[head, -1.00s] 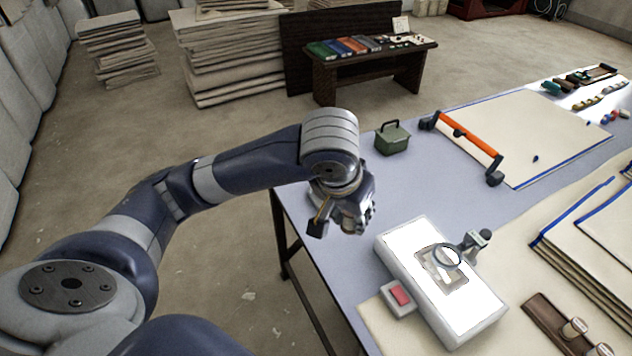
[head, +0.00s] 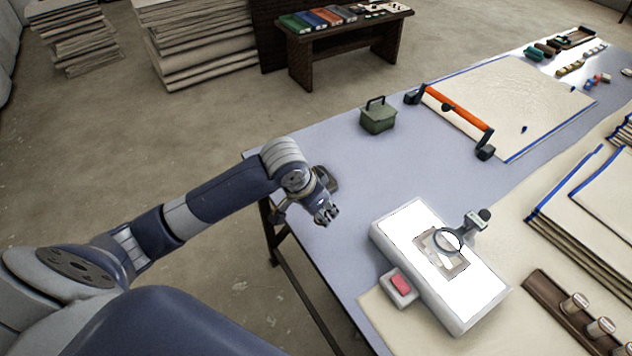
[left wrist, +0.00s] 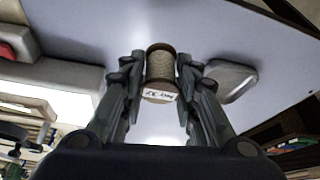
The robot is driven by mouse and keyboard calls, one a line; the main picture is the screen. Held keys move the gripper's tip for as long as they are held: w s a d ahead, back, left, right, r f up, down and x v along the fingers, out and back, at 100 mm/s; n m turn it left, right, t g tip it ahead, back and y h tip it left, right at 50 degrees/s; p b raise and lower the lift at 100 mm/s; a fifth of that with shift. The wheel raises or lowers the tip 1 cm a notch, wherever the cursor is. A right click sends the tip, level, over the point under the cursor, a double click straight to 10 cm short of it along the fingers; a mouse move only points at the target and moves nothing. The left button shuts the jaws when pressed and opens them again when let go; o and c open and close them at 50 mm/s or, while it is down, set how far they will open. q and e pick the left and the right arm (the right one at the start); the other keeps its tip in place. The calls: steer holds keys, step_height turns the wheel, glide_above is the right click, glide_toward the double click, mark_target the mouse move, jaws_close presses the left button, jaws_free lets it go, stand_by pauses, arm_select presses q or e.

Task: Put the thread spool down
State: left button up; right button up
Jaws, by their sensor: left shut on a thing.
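The thread spool (left wrist: 161,68), wound with tan thread between brown flanges and bearing a white label, sits between the fingers of my left gripper (left wrist: 163,75) in the left wrist view. The fingers are shut on its two sides. In the head view my left gripper (head: 326,213) is over the near-left part of the blue-grey table (head: 352,180), left of the white light box. The spool cannot be made out there. Whether it touches the table is not clear. My right gripper is not in view.
The white light box (head: 405,222) carries a magnifier (head: 449,241), with a red switch (head: 400,284) beside it. A green box (head: 378,117) and an orange-handled bar (head: 458,112) stand farther back. A wooden rack (head: 550,305) holds spools.

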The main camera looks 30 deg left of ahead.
arm_select(q)
steer(key=w+a, duration=0.2)
steer(key=w, duration=0.2)
steer(key=w+a+f, duration=0.1)
steer(key=w+a, duration=0.2)
steer(key=w, duration=0.1)
steer(key=w+a, duration=0.3)
steer(key=w, duration=0.2)
steer(key=shift+w+f, duration=0.1)
steer(key=shift+f, duration=0.05)
steer(key=shift+a+f+p, duration=0.1)
steer(key=shift+f+p, duration=0.25)
steer(key=shift+f, duration=1.45)
steer(key=shift+f, duration=0.15)
steer(key=o, duration=0.9)
steer(key=shift+o, duration=0.2)
steer(key=v, duration=1.2)
